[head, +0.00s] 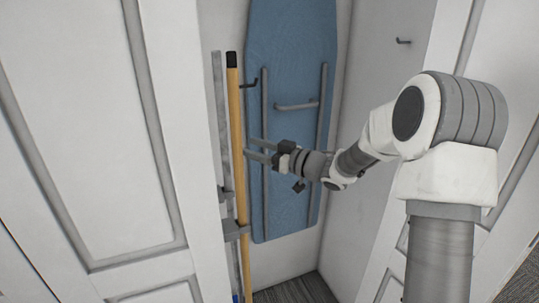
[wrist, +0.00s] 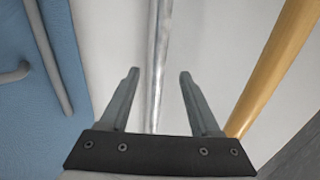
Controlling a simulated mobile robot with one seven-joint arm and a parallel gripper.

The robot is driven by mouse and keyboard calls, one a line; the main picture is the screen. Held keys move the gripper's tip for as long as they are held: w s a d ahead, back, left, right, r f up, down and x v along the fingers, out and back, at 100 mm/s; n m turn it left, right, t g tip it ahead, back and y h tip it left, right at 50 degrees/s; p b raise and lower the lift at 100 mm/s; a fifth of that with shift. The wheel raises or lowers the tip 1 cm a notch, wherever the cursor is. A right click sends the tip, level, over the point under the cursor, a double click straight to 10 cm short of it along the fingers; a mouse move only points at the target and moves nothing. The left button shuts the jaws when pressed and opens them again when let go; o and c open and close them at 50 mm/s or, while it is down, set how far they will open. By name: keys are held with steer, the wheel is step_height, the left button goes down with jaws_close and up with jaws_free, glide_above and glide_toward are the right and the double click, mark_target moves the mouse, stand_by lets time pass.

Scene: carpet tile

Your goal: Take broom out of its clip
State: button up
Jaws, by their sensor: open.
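A yellow wooden handle with a black top (head: 238,130) stands upright in the open closet. A thinner grey metal pole (head: 219,110) stands just left of it. The lower ends are cut off, so I cannot tell for sure which is the broom. A grey clip (head: 235,230) sits at the wooden handle, and a smaller clip (head: 225,192) is above it by the metal pole. My gripper (head: 248,147) is open beside the wooden handle. In the wrist view, the metal pole (wrist: 158,50) appears between the open fingers (wrist: 158,78), and the wooden handle (wrist: 272,75) is to the right.
A blue ironing board (head: 290,60) with grey legs hangs on the back wall behind my gripper. A small hook (head: 403,41) is on the right wall. White panelled doors (head: 90,110) flank the closet. Bare carpet (head: 300,290) shows at the bottom.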

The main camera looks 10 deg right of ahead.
mark_target(224, 139)
steer(key=b+x, duration=0.1)
steer(key=x, duration=0.8)
steer(key=shift+w+a, duration=0.25)
steer(key=shift+a, duration=0.05)
jaws_close()
stand_by(0.9)
stand_by(0.4)
stand_by(0.9)
